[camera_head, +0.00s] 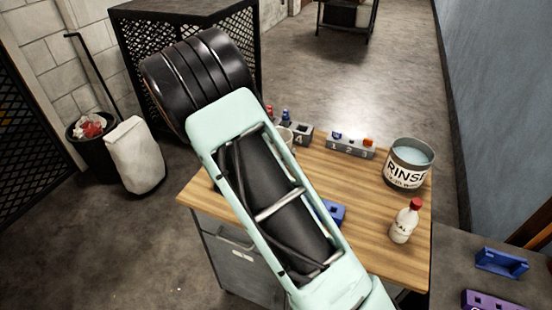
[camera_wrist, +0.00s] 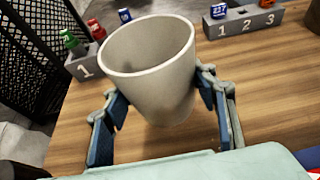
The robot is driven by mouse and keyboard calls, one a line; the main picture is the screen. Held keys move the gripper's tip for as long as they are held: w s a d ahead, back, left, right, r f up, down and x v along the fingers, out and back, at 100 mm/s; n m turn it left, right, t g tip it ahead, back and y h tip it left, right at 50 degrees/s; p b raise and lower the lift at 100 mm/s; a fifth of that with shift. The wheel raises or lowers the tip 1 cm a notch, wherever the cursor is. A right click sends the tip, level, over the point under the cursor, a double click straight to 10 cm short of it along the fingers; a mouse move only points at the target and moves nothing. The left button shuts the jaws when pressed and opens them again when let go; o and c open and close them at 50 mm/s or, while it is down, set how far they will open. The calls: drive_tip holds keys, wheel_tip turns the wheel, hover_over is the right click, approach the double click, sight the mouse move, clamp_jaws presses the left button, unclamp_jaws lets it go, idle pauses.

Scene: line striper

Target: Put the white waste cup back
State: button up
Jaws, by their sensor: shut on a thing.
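The white waste cup (camera_wrist: 158,85) is in the wrist view, mouth up and tilted a little. My gripper (camera_wrist: 165,115) is shut on it, one blue-padded finger on each side. The cup appears above the wooden worktop (camera_wrist: 265,95); I cannot tell whether its base touches the wood.
Behind are a grey block (camera_wrist: 240,22) numbered 1, 2, 3 and another block (camera_wrist: 84,64) with small coloured bottles. The RINSE bucket (camera_head: 408,163) and a red-capped bottle (camera_head: 405,221) stand at right. A blue holder (camera_head: 333,211) is near my arm.

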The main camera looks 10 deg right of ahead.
drive_tip(key=shift+w+a+f, duration=0.15)
drive_tip(key=shift+w+f, duration=0.35)
drive_tip(key=shift+f, duration=1.7)
drive_tip(key=shift+f, duration=0.15)
drive_tip(key=o, duration=1.3)
drive_tip(key=shift+a+r+p, duration=0.15)
drive_tip(key=shift+r+p, duration=0.1)
drive_tip(key=shift+p, duration=0.05)
drive_tip(key=v, duration=1.1)
drive_tip(key=shift+s+a+b, duration=0.15)
drive_tip(key=shift+s+b, duration=0.2)
